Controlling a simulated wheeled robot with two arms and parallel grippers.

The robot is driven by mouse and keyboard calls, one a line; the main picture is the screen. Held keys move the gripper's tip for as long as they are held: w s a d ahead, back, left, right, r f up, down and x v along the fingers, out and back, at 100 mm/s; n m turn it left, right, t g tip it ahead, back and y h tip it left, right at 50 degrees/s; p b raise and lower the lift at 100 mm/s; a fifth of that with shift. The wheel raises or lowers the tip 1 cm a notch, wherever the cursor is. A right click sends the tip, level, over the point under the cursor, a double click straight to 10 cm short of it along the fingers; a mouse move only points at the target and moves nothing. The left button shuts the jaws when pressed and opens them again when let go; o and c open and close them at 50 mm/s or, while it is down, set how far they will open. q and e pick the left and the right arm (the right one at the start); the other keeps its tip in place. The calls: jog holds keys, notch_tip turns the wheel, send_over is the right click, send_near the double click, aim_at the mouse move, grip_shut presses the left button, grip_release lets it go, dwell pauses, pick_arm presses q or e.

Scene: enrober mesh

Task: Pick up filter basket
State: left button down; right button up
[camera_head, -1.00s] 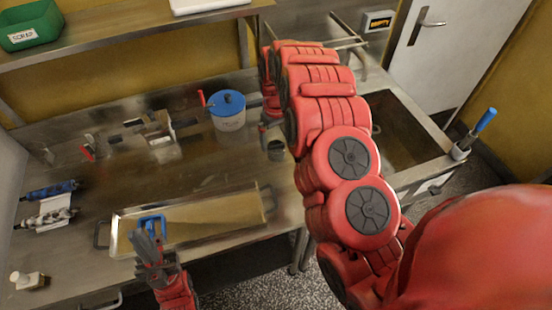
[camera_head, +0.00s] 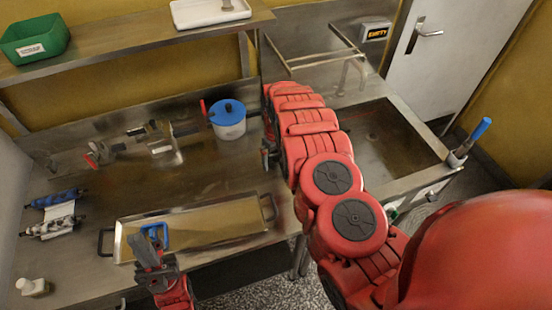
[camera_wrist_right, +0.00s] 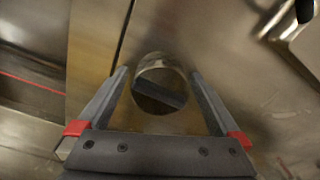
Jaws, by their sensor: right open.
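A round metal cup (camera_wrist_right: 158,66), which looks like the filter basket, is in the right wrist view. It stands between the fingertips of my right gripper (camera_wrist_right: 160,78), which is open. Its inside looks dark, with a dark bar shape across it. I cannot tell whether the fingers touch it. In the head view the cup is hidden behind my right arm, whose gripper (camera_head: 267,153) is mostly covered too. My left gripper (camera_head: 148,250) hangs over the front edge of the shallow tray; whether its fingers are apart is unclear.
The shallow metal tray (camera_head: 235,232) with side handles lies at the bench front, with a blue-framed item (camera_head: 163,238) in it. A blue-lidded pot (camera_head: 229,122) stands at the back. A sink (camera_head: 385,145) is right of my right arm. A shelf (camera_head: 130,42) overhangs the back.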

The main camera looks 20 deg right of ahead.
jog(key=c, duration=1.3)
jog(key=shift+w+r, duration=0.1)
jog(key=shift+r, duration=0.05)
